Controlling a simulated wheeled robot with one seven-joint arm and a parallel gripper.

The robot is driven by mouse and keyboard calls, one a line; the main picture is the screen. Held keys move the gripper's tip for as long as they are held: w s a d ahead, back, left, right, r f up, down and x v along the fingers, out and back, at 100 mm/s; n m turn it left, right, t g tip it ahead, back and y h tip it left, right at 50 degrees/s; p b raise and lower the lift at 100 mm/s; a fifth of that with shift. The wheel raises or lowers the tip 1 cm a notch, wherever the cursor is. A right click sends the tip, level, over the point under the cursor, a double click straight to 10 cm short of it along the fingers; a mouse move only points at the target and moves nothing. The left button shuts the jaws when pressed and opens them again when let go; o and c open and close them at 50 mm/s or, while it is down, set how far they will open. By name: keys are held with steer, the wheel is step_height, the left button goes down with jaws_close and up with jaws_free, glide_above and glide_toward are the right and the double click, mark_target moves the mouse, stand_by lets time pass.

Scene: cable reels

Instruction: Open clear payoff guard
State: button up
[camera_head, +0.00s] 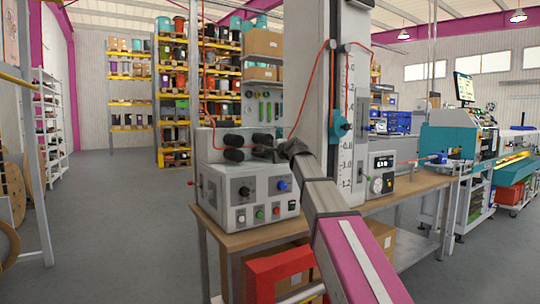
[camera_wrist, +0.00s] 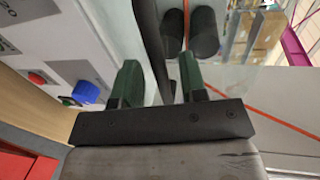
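The payoff unit (camera_head: 245,195) is a light grey box on the workbench, with black rollers (camera_head: 233,155) on top. I cannot clearly make out the clear guard around the rollers; a faint pale sheet (camera_wrist: 235,82) in the wrist view may be part of it. A dark bar (camera_wrist: 148,30), perhaps its handle, runs between the green fingers of my gripper (camera_wrist: 160,80). Light shows between the bar and the right finger, so the fingers are around the bar without a visible grip. In the head view my gripper (camera_head: 275,152) is at the rollers, its fingers too small to read.
An orange cable (camera_head: 312,85) passes the rollers and a tall scaled column (camera_head: 347,110). Knobs and buttons (camera_head: 262,212) line the unit's front. The floor at left is clear.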

steer(key=shift+w+a+f, duration=0.15)
steer(key=shift+w+a, duration=0.25)
steer(key=shift+w, duration=0.15)
jaws_close()
